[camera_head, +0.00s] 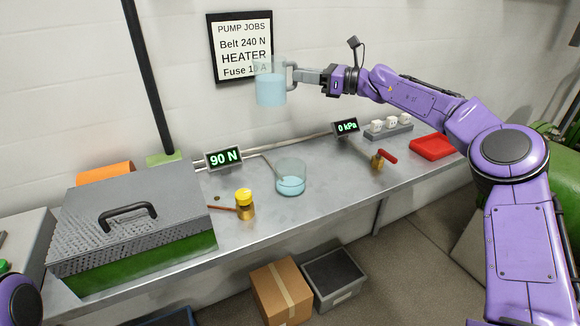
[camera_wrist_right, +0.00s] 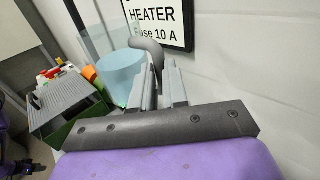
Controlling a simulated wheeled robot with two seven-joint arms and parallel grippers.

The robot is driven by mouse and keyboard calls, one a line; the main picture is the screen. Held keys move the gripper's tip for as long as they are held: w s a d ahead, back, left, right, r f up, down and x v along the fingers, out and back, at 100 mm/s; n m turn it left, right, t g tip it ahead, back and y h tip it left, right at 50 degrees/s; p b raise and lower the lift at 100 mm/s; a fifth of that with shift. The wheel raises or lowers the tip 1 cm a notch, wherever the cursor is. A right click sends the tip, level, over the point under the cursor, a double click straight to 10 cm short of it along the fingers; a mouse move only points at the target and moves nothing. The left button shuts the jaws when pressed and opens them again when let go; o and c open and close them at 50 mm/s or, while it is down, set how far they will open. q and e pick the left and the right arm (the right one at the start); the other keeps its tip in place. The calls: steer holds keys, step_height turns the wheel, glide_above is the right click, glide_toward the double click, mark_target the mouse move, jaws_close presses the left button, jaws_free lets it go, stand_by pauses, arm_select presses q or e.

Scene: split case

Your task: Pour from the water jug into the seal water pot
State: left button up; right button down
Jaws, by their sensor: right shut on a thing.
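The water jug (camera_head: 270,88) is a clear vessel holding pale blue water, with a grey handle on its right side. It is held upright in the air, above and a little left of the pot, in front of the wall sign. My right gripper (camera_head: 296,76) is shut on the jug's handle. In the right wrist view the jug (camera_wrist_right: 121,75) shows beyond the fingers (camera_wrist_right: 160,75). The seal water pot (camera_head: 290,179) is a clear round pot on the bench with some blue water in it.
A large case (camera_head: 185,205) with a black handle fills the bench's left. A brass fitting with a yellow cap (camera_head: 245,203) stands left of the pot. A 90 N display (camera_head: 224,158), a 0 kPa display (camera_head: 346,127), a red-handled valve (camera_head: 380,159) and a red tray (camera_head: 433,147) are nearby.

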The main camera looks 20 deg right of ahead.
steer(key=s+d+f, duration=0.2)
steer(key=d+f, duration=0.4)
steer(key=d, duration=0.1)
steer(key=s+d+f+n+g+y, duration=0.1)
steer(key=s+d+f, duration=0.2)
steer(key=d+f, duration=0.3)
steer(key=shift+d+f, duration=0.4)
steer(key=shift+s+d, duration=0.3)
steer(key=shift+s, duration=0.35)
steer(key=shift+a, duration=0.2)
